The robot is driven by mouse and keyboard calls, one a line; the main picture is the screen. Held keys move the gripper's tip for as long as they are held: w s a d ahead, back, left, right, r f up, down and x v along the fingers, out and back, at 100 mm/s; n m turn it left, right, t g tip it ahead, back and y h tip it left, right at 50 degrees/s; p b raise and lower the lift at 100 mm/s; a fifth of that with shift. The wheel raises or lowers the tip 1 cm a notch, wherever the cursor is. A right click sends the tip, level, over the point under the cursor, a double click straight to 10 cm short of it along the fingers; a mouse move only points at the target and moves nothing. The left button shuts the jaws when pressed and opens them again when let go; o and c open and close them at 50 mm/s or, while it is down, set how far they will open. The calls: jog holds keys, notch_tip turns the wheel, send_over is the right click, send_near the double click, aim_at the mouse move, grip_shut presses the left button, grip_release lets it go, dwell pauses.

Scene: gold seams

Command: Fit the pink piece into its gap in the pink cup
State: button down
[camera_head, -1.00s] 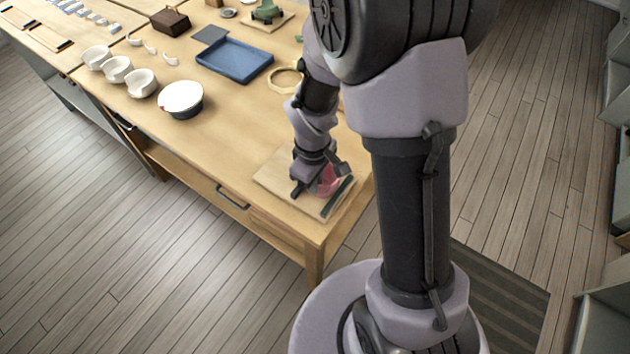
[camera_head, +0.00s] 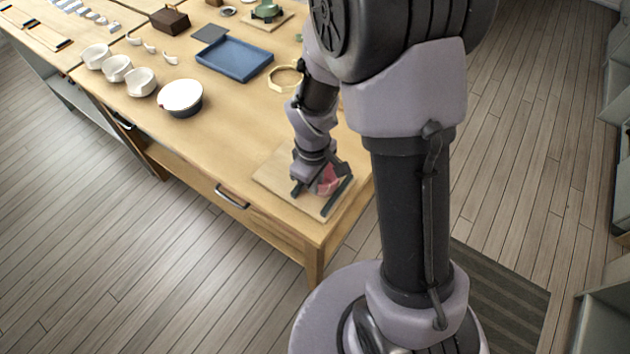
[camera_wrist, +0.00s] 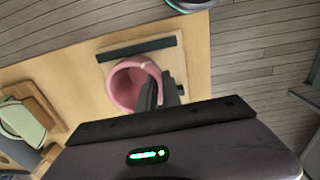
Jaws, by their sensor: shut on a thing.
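The pink cup (camera_head: 329,180) stands on a light wooden board (camera_head: 272,181) at the near right corner of the table, partly hidden by my gripper in the head view. In the wrist view the pink cup (camera_wrist: 122,85) shows its open mouth, with a small pale mark on its rim. My gripper (camera_wrist: 160,93) is at the cup's right side in that view, its dark fingers over the wall. I cannot tell whether the piece sits in the gap.
Dark bars lie along the board's edges (camera_wrist: 140,48). A gold ring-shaped stand (camera_head: 283,79), a blue tray (camera_head: 235,62), a white bowl (camera_head: 181,98) and several white cups (camera_head: 117,69) stand farther back. The table's front middle is clear.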

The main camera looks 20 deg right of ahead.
jog(key=c, duration=1)
grip_release()
jog(key=shift+o, duration=0.2)
jog(key=shift+r+p, duration=2.65)
jog(key=shift+r, duration=0.4)
